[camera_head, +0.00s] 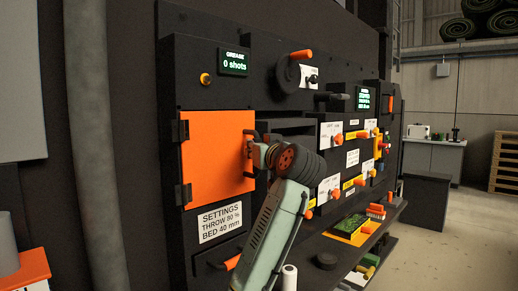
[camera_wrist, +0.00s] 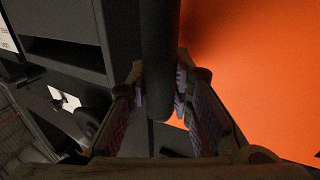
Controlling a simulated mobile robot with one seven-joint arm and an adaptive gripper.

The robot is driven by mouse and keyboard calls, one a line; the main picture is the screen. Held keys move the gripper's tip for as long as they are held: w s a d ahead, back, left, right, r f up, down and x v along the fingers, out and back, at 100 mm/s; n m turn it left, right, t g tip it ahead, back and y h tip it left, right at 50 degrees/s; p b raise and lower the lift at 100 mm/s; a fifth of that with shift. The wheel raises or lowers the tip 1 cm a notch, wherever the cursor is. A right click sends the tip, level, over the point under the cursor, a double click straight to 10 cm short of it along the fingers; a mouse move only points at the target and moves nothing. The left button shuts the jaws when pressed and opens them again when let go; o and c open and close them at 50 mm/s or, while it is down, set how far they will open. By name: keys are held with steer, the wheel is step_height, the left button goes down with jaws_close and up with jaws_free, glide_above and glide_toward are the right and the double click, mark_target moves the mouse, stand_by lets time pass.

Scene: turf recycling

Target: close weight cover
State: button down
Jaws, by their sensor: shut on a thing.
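The orange cover (camera_head: 215,155) is a flat square panel with two dark hinges on its left edge. It stands upright on the black machine front; I cannot tell whether it sits flush or is a little ajar. Its dark handle is at its right edge, mostly hidden by my gripper (camera_head: 253,150) in the head view. In the wrist view the handle (camera_wrist: 159,60) is a thick dark bar running between the fingers of my gripper (camera_wrist: 160,95), which is shut on it. The orange cover (camera_wrist: 255,75) fills the right of that view.
A dark open recess (camera_wrist: 65,55) lies left of the handle in the wrist view. A settings label (camera_head: 220,221) is below the cover. A dark handwheel (camera_head: 285,74) with an orange knob is above right. Orange levers and a shelf with a green-and-yellow tray (camera_head: 350,229) are right.

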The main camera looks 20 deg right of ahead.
steer(key=shift+w, duration=0.35)
steer(key=shift+a, duration=0.1)
steer(key=c, duration=1.4)
jaws_free()
steer(key=shift+c, duration=0.2)
steer(key=shift+s, duration=0.1)
steer(key=s+d, duration=0.1)
steer(key=s, duration=1)
steer(key=shift+s, duration=0.4)
steer(key=shift+d+f, duration=0.1)
